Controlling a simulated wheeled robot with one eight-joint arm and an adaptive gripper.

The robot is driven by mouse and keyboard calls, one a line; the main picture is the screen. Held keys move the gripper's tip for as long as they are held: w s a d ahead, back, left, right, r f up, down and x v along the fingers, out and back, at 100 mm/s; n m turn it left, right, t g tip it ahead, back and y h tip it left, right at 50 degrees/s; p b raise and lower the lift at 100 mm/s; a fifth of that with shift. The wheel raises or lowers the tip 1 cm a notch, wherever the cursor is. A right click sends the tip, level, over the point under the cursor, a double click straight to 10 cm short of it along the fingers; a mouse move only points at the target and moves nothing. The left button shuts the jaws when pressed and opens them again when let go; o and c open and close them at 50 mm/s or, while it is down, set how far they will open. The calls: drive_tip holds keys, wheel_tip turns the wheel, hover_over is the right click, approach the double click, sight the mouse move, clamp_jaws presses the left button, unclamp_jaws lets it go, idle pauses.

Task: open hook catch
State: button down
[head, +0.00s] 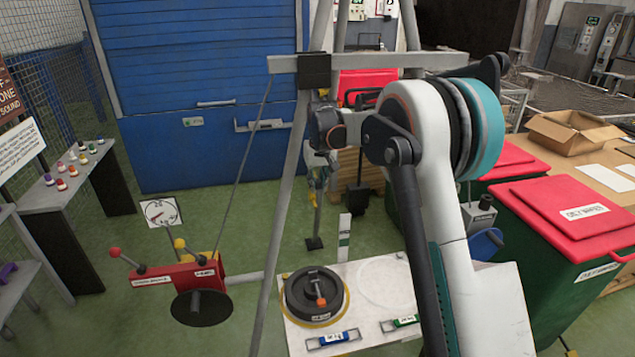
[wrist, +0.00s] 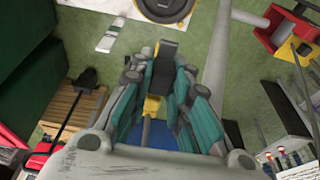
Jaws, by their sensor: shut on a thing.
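A dark block shows beyond the fingertips, probably the post's foot.
A white board (head: 293,334) with a black round turntable (head: 315,293) lies in front. A red crank unit (head: 180,283) stands to the left. Slanting grey poles (head: 283,200) cross the view near my arm. A blue shutter (head: 200,90) stands behind, red-lidded green bins (head: 575,215) to the right.

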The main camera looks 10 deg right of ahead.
sight(320, 192)
drive_tip(key=c, duration=1.5)
unclamp_jaws()
drive_tip(key=shift+w, duration=0.1)
drive_tip(key=v, duration=1.2)
